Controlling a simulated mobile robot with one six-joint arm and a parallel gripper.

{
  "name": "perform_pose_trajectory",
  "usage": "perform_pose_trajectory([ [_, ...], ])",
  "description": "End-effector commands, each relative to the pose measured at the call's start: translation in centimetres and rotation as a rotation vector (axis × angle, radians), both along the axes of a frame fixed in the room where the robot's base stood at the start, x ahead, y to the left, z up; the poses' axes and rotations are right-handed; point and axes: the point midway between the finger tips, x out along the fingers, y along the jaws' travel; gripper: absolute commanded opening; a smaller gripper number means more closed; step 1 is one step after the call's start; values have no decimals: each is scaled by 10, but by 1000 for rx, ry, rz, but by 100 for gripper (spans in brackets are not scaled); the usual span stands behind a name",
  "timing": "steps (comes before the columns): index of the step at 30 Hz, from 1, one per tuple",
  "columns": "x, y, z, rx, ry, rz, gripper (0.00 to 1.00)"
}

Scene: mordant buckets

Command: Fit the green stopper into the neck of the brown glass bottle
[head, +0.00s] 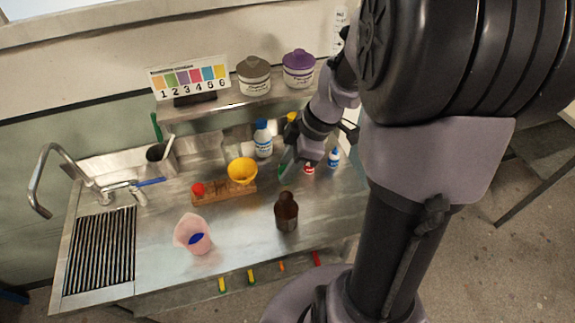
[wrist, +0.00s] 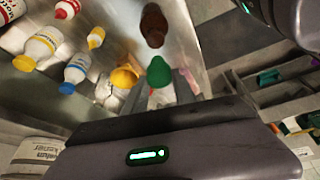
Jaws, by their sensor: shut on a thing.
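The brown glass bottle (head: 286,214) stands upright on the steel counter near its front edge, right of centre in the head view. It also shows at the top middle of the wrist view (wrist: 153,26). My gripper (wrist: 172,92) is shut on the green stopper (wrist: 159,73), which sticks out past the fingertips towards the bottle in the wrist view. The bottle's neck opening is not clear in either view.
A wooden rack (head: 222,195) holds a yellow funnel (head: 242,171) and a red stopper (head: 198,189). A pink beaker (head: 189,228) stands front left. A blue-capped bottle (head: 263,142) and small bottles (head: 333,158) stand behind. A shelf carries a grey-lidded tub (head: 254,77) and purple-lidded tub (head: 298,70).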

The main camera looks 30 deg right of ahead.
Motion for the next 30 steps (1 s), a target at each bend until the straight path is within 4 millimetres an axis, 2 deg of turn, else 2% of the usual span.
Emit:
perform_pose_trajectory([
  [5,0,0,-8,0,0,1,0],
  [30,0,0,-76,0,0,1,0],
])
